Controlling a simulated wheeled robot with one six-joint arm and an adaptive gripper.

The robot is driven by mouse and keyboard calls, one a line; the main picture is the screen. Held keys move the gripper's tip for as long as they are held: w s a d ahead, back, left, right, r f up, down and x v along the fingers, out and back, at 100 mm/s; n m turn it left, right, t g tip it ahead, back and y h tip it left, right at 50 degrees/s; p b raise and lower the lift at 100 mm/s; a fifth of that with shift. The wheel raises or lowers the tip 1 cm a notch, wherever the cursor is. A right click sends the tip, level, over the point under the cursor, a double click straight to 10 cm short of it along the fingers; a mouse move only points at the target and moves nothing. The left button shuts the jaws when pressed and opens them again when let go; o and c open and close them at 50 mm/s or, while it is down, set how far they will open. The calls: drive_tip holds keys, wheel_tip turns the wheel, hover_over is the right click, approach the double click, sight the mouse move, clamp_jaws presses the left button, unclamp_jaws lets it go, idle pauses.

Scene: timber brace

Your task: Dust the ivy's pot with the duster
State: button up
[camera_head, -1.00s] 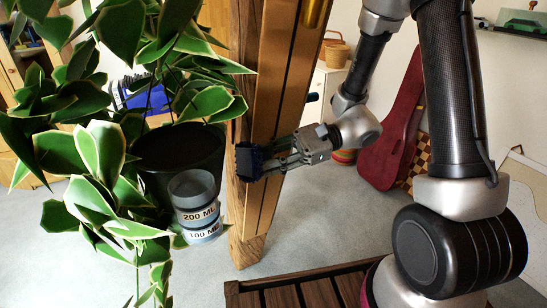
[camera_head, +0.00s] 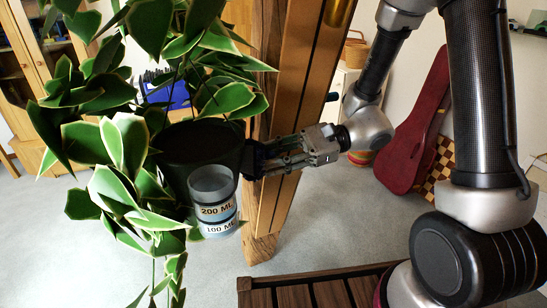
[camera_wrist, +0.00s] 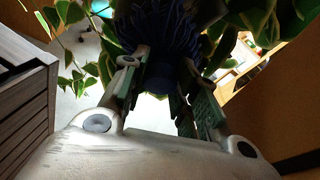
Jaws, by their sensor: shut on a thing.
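The ivy, with cream-edged green leaves (camera_head: 112,195), hangs at the left of the head view in a dark round pot (camera_head: 196,145). My gripper (camera_head: 264,160) is right of the pot and shut on the duster. The duster's dark head (camera_head: 249,161) is at the pot's right side and appears to touch it; the exact contact is hard to see. In the wrist view the duster's dark blue bristles (camera_wrist: 162,32) fan out beyond my gripper (camera_wrist: 155,82), with ivy leaves around them. The pot cannot be made out clearly there.
A clear measuring cup (camera_head: 213,203) marked 200 ML and 100 ML is in front of the pot. A timber post with a brace (camera_head: 290,110) stands right behind my gripper. A slatted wooden surface (camera_head: 318,291) is low in front. A red instrument case (camera_head: 415,130) leans at the right.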

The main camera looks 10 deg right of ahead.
sight(268, 152)
drive_tip(key=shift+s+a+r, duration=0.1)
drive_tip(key=shift+s+a, duration=0.05)
drive_tip(key=shift+a, duration=0.3)
drive_tip(key=shift+s+a+r, duration=0.1)
drive_tip(key=shift+a, duration=0.35)
drive_tip(key=shift+w+d+r, duration=0.1)
drive_tip(key=shift+d+r, duration=0.1)
drive_tip(key=shift+r, duration=0.65)
drive_tip(key=shift+d+r, duration=0.2)
drive_tip(key=shift+r, duration=0.75)
drive_tip(key=shift+a, duration=0.1)
drive_tip(key=shift+s+a+f, duration=0.1)
drive_tip(key=shift+a+f, duration=0.15)
drive_tip(key=shift+f, duration=0.65)
drive_tip(key=shift+s+a+f, duration=0.1)
drive_tip(key=shift+a+f, duration=0.1)
drive_tip(key=shift+f, duration=0.7)
drive_tip(key=shift+w+d+f, duration=0.2)
drive_tip(key=shift+w+d, duration=0.1)
drive_tip(key=shift+d, duration=0.65)
drive_tip(key=shift+w+d+f, duration=0.15)
drive_tip(key=shift+w+d, duration=0.1)
drive_tip(key=shift+d, duration=0.65)
drive_tip(key=shift+w+d+f, duration=0.2)
drive_tip(key=shift+w+d, duration=0.1)
drive_tip(key=shift+d, duration=0.65)
